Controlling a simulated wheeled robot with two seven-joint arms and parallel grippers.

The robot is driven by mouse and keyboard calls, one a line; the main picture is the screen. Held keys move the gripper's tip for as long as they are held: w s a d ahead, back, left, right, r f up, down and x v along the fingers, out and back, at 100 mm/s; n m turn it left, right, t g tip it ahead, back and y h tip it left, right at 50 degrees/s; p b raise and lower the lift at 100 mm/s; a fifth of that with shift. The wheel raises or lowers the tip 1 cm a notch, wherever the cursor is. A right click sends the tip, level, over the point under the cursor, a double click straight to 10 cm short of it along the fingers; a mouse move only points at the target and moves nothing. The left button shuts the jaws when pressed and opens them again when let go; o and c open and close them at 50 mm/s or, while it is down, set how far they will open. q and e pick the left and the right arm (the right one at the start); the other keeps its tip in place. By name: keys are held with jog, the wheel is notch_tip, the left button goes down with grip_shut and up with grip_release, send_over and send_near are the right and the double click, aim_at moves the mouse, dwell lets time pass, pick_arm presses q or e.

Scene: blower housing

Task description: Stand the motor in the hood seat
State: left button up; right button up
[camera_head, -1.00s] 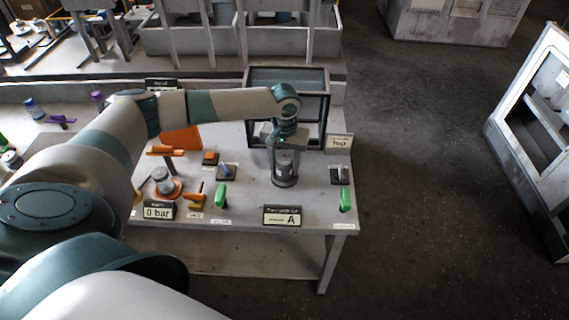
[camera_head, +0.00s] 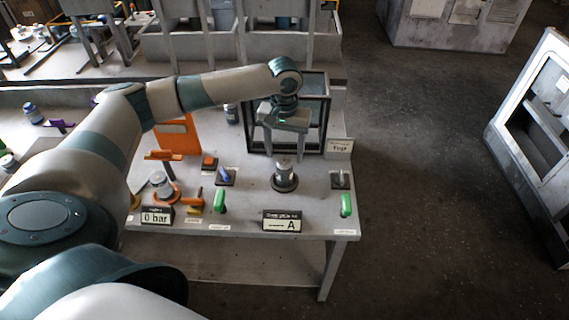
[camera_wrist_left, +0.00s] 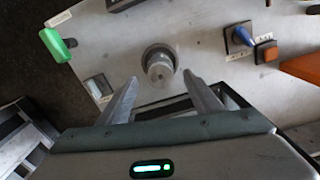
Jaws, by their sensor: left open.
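A grey cylindrical motor (camera_head: 284,170) stands upright in a dark round seat (camera_head: 285,186) near the middle of the table. In the left wrist view the motor (camera_wrist_left: 159,65) sits inside the dark ring of the seat (camera_wrist_left: 146,54), seen from above. My left gripper (camera_head: 286,153) is open and empty, above and slightly behind the motor. Its fingers point down, spread apart and clear of the motor. In the left wrist view the open left gripper (camera_wrist_left: 160,82) has one finger on each side of the picture's middle. My right gripper is not in view.
A dark-framed box (camera_head: 322,100) stands behind the gripper. A second grey cylinder (camera_head: 161,183) stands at an orange ring on the left.

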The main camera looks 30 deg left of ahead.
pick_arm(q)
notch_tip(320, 180, up, 4)
jog(key=shift+f, duration=0.25)
jog(key=shift+r, duration=0.4)
